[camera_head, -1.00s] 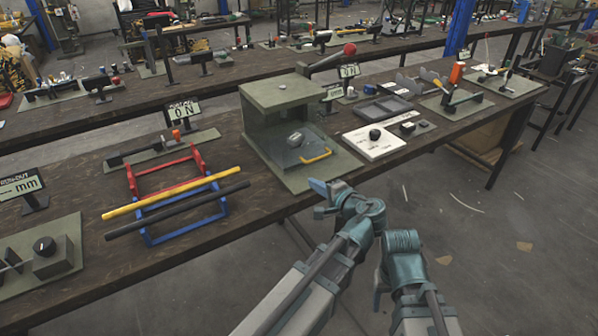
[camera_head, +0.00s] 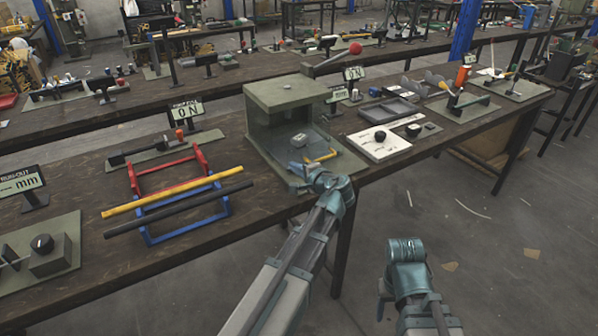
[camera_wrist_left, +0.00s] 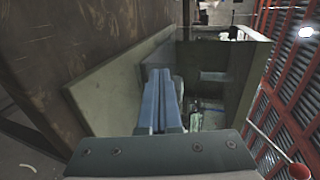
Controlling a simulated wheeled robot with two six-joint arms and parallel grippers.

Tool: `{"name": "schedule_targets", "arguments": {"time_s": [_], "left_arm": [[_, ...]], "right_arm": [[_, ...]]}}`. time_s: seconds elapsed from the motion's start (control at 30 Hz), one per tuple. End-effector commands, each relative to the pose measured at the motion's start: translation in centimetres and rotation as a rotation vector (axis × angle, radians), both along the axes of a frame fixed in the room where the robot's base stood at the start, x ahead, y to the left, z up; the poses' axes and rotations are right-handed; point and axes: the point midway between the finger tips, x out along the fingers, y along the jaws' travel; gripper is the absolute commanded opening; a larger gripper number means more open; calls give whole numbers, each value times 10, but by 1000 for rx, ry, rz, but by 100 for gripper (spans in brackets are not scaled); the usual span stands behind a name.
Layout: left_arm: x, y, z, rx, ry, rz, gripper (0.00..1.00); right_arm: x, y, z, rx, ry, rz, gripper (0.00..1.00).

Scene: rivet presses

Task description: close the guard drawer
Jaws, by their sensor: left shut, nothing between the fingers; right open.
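The guard drawer (camera_head: 301,147) is a clear panel with a yellow handle (camera_head: 321,156) at the front of a grey-green press box (camera_head: 290,92). It stands out on the box's base plate (camera_head: 262,146). My left gripper (camera_head: 298,170) is shut and empty, just in front of the drawer and left of the handle. Its blue fingers also show in the left wrist view (camera_wrist_left: 160,98), pointing toward the box. I cannot tell whether they touch the drawer. My right arm is at the lower right, away from the bench; its fingers do not show.
A red and blue frame with yellow and black bars (camera_head: 177,198) stands left of the press. A white plate with a black knob (camera_head: 378,142) lies to its right. The bench's front edge (camera_head: 232,217) runs below the press.

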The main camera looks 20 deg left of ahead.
Motion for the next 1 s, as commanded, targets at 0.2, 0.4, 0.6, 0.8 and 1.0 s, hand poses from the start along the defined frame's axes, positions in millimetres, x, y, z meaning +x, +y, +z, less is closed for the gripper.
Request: {"name": "schedule_targets", "arguments": {"time_s": [0.2,0.4,0.6,0.8,1.0], "left_arm": [[0,0,0,0,0,0,0],[15,17,0,-1,-1,3,0],[45,54,0,0,0,3,0],[56,71,0,-1,1,0,0],[57,73,0,2,0,0,0]], "right_arm": [[0,0,0,0,0,0,62],[0,0,0,0,0,0,62],[0,0,0,0,0,0,62],[0,0,0,0,0,0,62],[0,0,0,0,0,0,62]]}}
